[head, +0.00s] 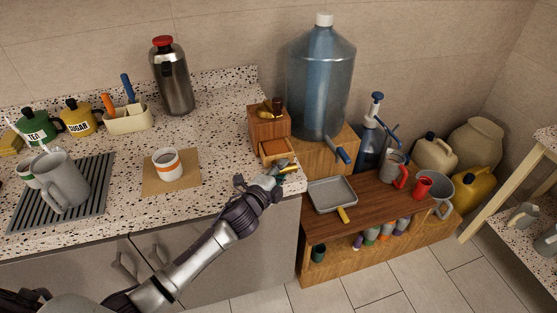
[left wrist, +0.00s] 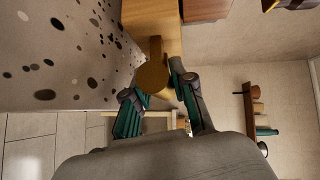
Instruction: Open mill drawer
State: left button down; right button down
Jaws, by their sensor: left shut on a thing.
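The wooden mill (head: 267,124) stands on the speckled counter near its right end, with a crank and dark knob on top. Its small drawer (head: 275,149) sticks out of the front, partly open, and its inside shows from above. My left gripper (head: 281,169) is at the drawer's front. In the left wrist view the fingers of the left gripper (left wrist: 156,85) are on both sides of the round wooden drawer knob (left wrist: 152,74), shut on it. The drawer's light wood (left wrist: 155,22) shows beyond the knob. My right gripper is in neither view.
A large blue water bottle (head: 320,80) stands behind and right of the mill on a wooden stand with a tap (head: 343,155). A white-and-orange mug (head: 167,163) and a drain rack (head: 95,205) are to the left. A lower wooden shelf (head: 375,200) holds a grey pan (head: 331,193).

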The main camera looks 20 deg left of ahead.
pick_arm(q)
jog(key=shift+w+a, duration=0.1)
jog(key=c, duration=1.2)
grip_release()
jog(key=v, duration=1.2)
jog(key=shift+f, duration=0.1)
